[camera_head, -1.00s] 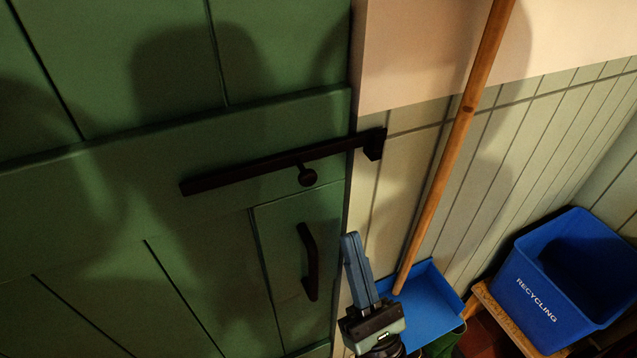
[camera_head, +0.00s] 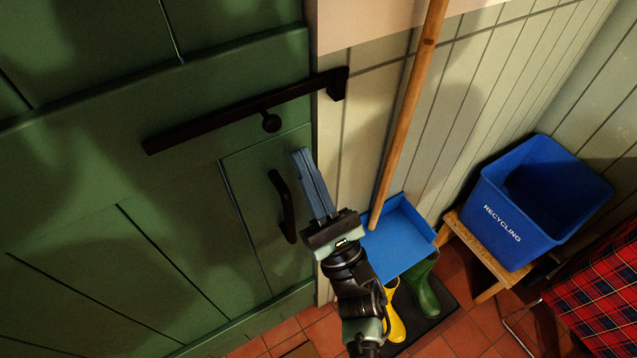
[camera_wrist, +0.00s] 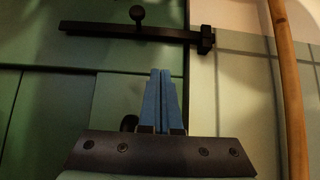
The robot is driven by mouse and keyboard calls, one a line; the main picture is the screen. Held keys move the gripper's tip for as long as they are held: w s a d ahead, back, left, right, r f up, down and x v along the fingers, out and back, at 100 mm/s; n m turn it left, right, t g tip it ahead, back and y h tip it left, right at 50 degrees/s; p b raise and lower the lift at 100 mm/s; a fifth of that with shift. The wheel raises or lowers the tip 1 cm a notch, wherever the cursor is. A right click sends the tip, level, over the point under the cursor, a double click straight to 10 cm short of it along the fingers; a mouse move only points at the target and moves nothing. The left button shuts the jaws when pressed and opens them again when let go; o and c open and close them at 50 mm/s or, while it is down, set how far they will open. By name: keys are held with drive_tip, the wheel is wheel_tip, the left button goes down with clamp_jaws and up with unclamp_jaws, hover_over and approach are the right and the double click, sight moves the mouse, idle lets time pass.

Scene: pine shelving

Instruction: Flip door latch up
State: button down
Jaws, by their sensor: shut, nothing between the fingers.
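The door latch (camera_head: 215,118) is a long dark bar with a round knob (camera_head: 271,123), lying across the green door (camera_head: 80,195). Its right end rests at a dark catch (camera_head: 338,84) on the wall beside the door. The bar also shows in the wrist view (camera_wrist: 105,29), with its knob above it. My gripper (camera_head: 302,152) is shut and empty, with blue fingers pointing up. It is below the latch bar and apart from it, just right of the dark door handle (camera_head: 284,206). In the wrist view the fingertips (camera_wrist: 160,72) sit below the bar's right part.
A wooden pole (camera_head: 405,115) leans at the wall right of the latch, above a blue dustpan-like tray (camera_head: 400,240). Yellow and green boots (camera_head: 424,290) stand below. A blue recycling bin (camera_head: 540,200) sits on a wooden stool (camera_head: 480,252) at the right.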

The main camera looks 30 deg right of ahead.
sight(277, 57)
drive_tip(key=r, duration=0.1)
drive_tip(key=w+r+p, duration=0.1)
drive_tip(key=r, duration=0.1)
drive_tip(key=w+r+p, duration=0.1)
drive_tip(key=shift+r, duration=0.25)
drive_tip(key=shift+r+p, duration=0.35)
drive_tip(key=shift+r, duration=0.35)
drive_tip(key=shift+r, duration=0.1)
drive_tip(key=shift+d+r+n+y+b, duration=0.1)
drive_tip(key=shift+r+n+y+b, duration=0.15)
drive_tip(key=shift+n+y+b, duration=0.5)
wheel_tip(277, 57, up, 4)
drive_tip(key=n+g+y+b, duration=0.1)
drive_tip(key=n+y+b, duration=0.1)
drive_tip(key=n+y, duration=0.2)
drive_tip(key=shift+n+y, duration=0.25)
drive_tip(key=shift+n, duration=0.1)
drive_tip(key=shift+d+r, duration=0.1)
drive_tip(key=shift+r, duration=0.3)
